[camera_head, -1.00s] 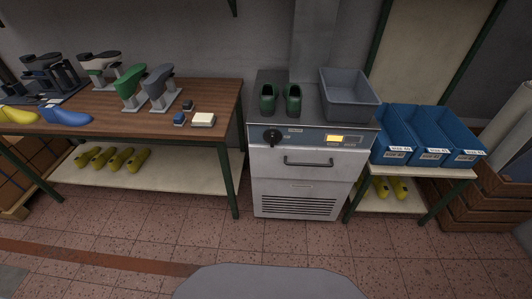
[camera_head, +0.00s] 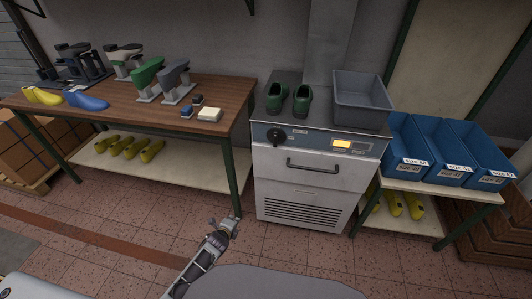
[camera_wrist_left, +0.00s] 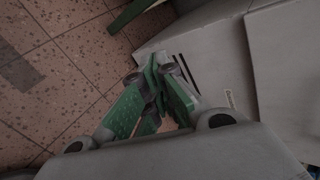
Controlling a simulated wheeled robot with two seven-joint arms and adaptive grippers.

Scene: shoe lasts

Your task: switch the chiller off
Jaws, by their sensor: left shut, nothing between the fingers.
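The chiller (camera_head: 300,185) is a grey metal cabinet in the middle of the head view. A round black knob (camera_head: 275,136) sits at the left of its front panel, and a lit yellow display (camera_head: 342,144) at the right. A drawer handle (camera_head: 313,164) runs below them. My left gripper (camera_head: 225,225) is low in front of the chiller's left side, over the floor and well below the knob. In the left wrist view its green-padded fingers (camera_wrist_left: 155,90) are together and empty, with the chiller front (camera_wrist_left: 220,75) beyond. My right gripper is not in view.
Green shoes (camera_head: 288,99) and a grey bin (camera_head: 362,98) stand on the chiller top. A wooden bench (camera_head: 120,99) with shoe lasts is at left. Blue bins (camera_head: 437,165) are on a low table at right. The tiled floor (camera_head: 130,225) in front is clear.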

